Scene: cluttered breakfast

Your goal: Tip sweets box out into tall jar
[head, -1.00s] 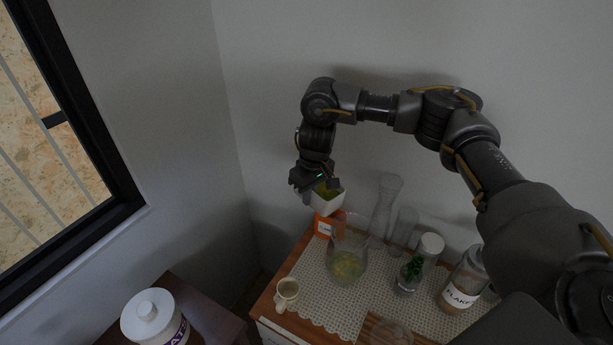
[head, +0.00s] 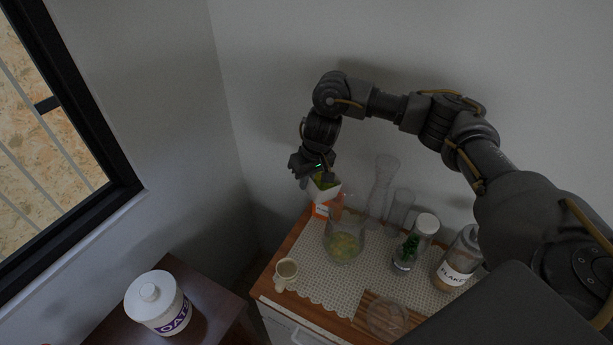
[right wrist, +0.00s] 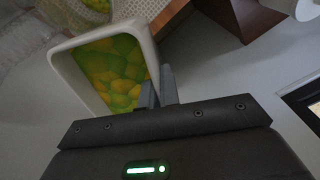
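My right gripper (head: 314,172) is shut on one wall of the white, open-topped sweets box (head: 326,191). In the right wrist view, the fingers (right wrist: 160,92) pinch the rim of the box (right wrist: 62,68), and yellow-green sweets (right wrist: 115,70) lie inside. The box is tilted and held up behind a wide clear glass jar (head: 345,228), near its mouth. Yellow-green sweets (head: 343,247) lie at the bottom of this jar. A taller clear glass vessel (head: 381,185) stands behind it to the right. My left gripper is not in view.
A cup (head: 286,272) is at the left edge of the sideboard. A clear glass (head: 400,208), a jar with greenery (head: 412,248) and a flakes jar (head: 456,262) stand right. An oats jar (head: 158,303) is on a separate table.

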